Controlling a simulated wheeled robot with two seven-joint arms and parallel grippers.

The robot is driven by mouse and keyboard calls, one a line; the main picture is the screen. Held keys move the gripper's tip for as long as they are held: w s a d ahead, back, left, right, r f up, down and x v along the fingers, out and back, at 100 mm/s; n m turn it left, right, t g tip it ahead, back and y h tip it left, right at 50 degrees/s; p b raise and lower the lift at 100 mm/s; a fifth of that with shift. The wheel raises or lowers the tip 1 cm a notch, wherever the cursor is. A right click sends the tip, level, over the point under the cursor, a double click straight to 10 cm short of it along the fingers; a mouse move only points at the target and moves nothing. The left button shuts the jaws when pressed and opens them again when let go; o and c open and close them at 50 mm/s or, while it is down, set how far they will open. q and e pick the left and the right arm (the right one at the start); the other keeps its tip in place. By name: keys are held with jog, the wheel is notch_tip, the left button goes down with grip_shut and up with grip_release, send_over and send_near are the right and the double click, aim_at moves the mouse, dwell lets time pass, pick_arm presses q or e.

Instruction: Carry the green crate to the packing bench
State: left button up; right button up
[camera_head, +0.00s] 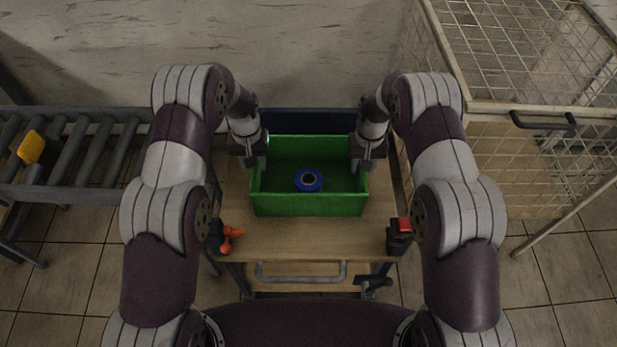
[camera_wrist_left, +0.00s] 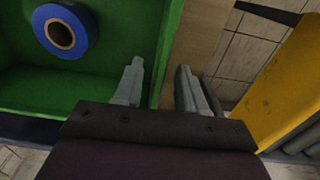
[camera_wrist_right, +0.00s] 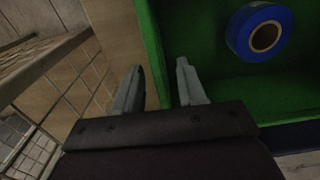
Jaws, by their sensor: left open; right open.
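The green crate (camera_head: 308,204) sits on a wooden-topped table (camera_head: 300,240) in front of me, with a blue roll (camera_head: 308,179) lying inside it. My left gripper (camera_head: 254,164) is open at the crate's left wall. In the left wrist view its fingers (camera_wrist_left: 160,85) straddle the crate wall (camera_wrist_left: 168,45), one inside and one outside. My right gripper (camera_head: 361,164) is open at the right wall. In the right wrist view its fingers (camera_wrist_right: 160,85) straddle that wall (camera_wrist_right: 152,50) likewise. The blue roll also shows in the left wrist view (camera_wrist_left: 84,14) and the right wrist view (camera_wrist_right: 235,32).
A roller conveyor (camera_head: 75,150) with a yellow object (camera_head: 31,147) stands at the left. A wire cage (camera_head: 530,60) stands at the right. Orange (camera_head: 228,238) and red-topped (camera_head: 404,225) items are at the table's front corners. A handle bar (camera_head: 300,277) is at the front.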

pick_arm(q)
jog(key=shift+f, duration=0.75)
pick_arm(e)
jog(key=shift+f, duration=0.75)
pick_arm(q)
grip_shut()
pick_arm(e)
grip_shut()
pick_arm(q)
jog(key=shift+r, duration=0.1)
pick_arm(e)
jog(key=shift+r, duration=0.1)
